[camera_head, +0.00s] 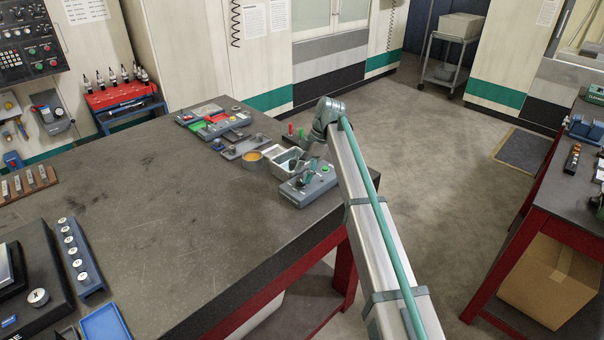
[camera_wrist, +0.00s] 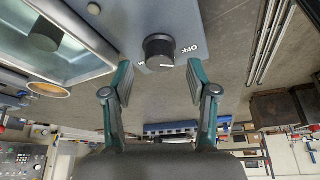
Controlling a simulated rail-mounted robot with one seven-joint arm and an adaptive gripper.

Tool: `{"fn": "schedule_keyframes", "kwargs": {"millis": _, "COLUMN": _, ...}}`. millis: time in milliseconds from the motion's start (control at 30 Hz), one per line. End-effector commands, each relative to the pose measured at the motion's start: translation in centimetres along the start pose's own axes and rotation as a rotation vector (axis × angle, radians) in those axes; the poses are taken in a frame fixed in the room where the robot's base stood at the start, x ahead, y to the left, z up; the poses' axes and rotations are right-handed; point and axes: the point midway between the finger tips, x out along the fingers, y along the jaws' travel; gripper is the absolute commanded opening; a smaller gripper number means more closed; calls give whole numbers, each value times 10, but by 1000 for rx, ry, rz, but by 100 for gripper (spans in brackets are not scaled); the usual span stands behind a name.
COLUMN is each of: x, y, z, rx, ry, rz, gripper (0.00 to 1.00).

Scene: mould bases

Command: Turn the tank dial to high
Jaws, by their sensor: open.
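The tank dial (camera_wrist: 158,50) is a round black knob with a white pointer line, set on a grey control box (camera_head: 309,187) at the bench's right edge. The word OFF shows right of the dial in the wrist view; a second mark at its lower left is too small to read. The tank (camera_wrist: 62,42), a metal-rimmed basin, lies left of the dial and also shows in the head view (camera_head: 286,161). My gripper (camera_wrist: 159,84) is open, its two fingers apart on either side of the dial's near side. Nothing is held. I cannot tell whether a finger touches the dial.
A round tin with orange contents (camera_head: 254,160) and a grey tray with parts (camera_head: 245,146) stand left of the tank. The middle of the bench (camera_head: 150,190) is clear.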

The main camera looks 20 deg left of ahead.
Motion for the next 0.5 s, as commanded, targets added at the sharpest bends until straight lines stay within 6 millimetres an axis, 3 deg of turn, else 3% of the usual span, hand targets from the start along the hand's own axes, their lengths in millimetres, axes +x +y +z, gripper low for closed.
{"fn": "schedule_keyframes", "kwargs": {"millis": 200, "x": 17, "y": 0, "z": 0, "rx": 0, "ry": 0, "rz": -1, "gripper": 58}}
{"fn": "schedule_keyframes", "kwargs": {"millis": 500, "x": 19, "y": 0, "z": 0, "rx": 0, "ry": 0, "rz": 0, "gripper": 58}}
